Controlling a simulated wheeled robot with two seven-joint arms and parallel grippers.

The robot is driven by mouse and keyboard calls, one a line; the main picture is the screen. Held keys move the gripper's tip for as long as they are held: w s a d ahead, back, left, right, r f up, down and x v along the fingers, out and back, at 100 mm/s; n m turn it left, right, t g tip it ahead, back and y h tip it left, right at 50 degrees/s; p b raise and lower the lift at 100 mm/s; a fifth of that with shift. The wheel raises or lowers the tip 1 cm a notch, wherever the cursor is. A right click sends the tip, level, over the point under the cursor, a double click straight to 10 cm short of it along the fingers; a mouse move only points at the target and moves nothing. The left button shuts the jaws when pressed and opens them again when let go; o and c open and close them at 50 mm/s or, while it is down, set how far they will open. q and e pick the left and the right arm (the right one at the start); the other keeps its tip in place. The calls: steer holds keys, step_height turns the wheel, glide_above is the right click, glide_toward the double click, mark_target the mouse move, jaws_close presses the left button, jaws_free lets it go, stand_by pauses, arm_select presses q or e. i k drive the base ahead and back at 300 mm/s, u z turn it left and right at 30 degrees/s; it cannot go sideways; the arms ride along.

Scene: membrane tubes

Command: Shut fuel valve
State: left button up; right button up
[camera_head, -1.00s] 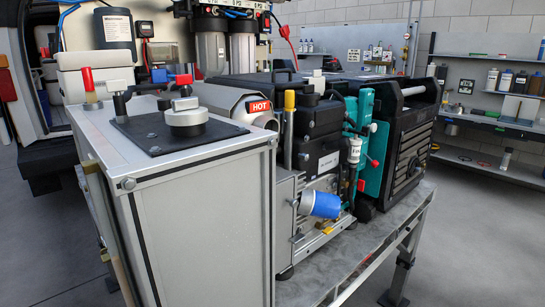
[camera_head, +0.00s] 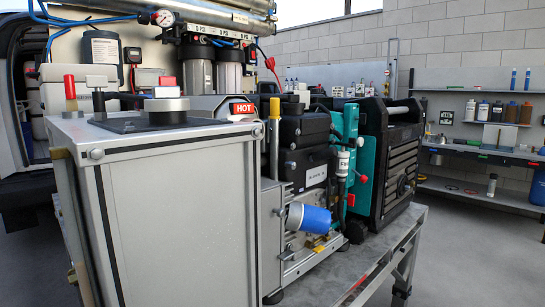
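A metal box-shaped tank (camera_head: 180,215) stands at the front left, with a dark plate (camera_head: 120,125) on its top. A round metal cap (camera_head: 166,110) sits on that plate. A small fitting with an upright red handle (camera_head: 70,90) stands at the tank's left back corner, beside a black-topped fitting (camera_head: 98,85). No label shows which part is the fuel valve, so I cannot tell which it is. Neither of my grippers is in view.
An engine unit with a blue cylinder (camera_head: 310,218), a yellow-topped tube (camera_head: 274,120) and a "HOT" label (camera_head: 243,108) stands right of the tank on a metal bench (camera_head: 370,265). A black-and-teal unit (camera_head: 385,150) is beyond. Wall shelves (camera_head: 475,123) are at right; floor shows at lower right.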

mark_target(350, 199)
steer(key=k, duration=0.5)
steer(key=z, duration=0.8)
steer(key=i, duration=0.8)
steer(key=u, duration=1.55)
